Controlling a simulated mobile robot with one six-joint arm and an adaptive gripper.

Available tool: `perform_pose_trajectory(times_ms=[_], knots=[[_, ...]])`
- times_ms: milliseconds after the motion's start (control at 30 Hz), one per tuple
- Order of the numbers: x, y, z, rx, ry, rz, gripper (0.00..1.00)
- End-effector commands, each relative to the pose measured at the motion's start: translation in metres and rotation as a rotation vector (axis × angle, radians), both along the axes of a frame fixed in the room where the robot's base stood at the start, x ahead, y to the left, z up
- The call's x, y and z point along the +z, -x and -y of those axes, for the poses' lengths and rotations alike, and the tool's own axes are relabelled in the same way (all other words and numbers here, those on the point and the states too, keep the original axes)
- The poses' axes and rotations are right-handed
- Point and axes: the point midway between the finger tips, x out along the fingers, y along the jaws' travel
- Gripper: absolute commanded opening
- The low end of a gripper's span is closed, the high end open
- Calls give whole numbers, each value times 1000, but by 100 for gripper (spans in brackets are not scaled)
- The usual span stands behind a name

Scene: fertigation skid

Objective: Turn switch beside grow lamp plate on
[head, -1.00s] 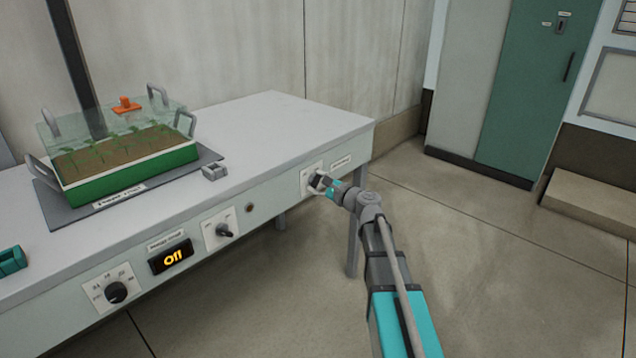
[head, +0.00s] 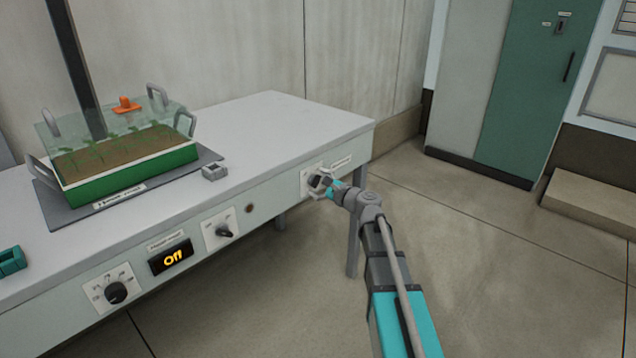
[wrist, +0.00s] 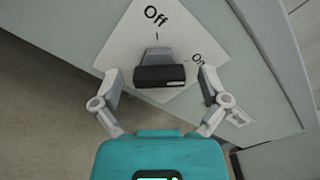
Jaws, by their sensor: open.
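The switch is a dark knob (wrist: 160,75) on a white square plate (wrist: 118,50) marked Off and On in the wrist view. Its body lines up with the Off mark. In the head view, its plate (head: 304,186) is on the right end of the bench's front panel. A small label plate (head: 342,162) beside it is too small to read; in the wrist view a finger partly covers it (wrist: 240,117). My gripper (wrist: 158,86) is open, one finger on each side of the knob, with gaps visible. In the head view, my gripper (head: 322,184) partly hides the knob.
Left along the panel are another knob (head: 224,231), a display (head: 171,257) reading Off, and a round dial (head: 116,292). A green planter tray (head: 130,176) with a clear lid and a small grey block (head: 214,172) stand on the bench (head: 275,125).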

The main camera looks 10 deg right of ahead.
Motion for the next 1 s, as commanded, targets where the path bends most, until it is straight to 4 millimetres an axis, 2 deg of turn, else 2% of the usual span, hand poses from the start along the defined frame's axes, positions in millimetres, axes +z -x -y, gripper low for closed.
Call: perform_pose_trajectory(times_ms=[267, 700, 1000], knots=[[0, 16, 11, -1, 0, 0, 94], [0, 70, 50, -3, 0, 0, 94], [0, 93, 68, -1, 0, 0, 94]])
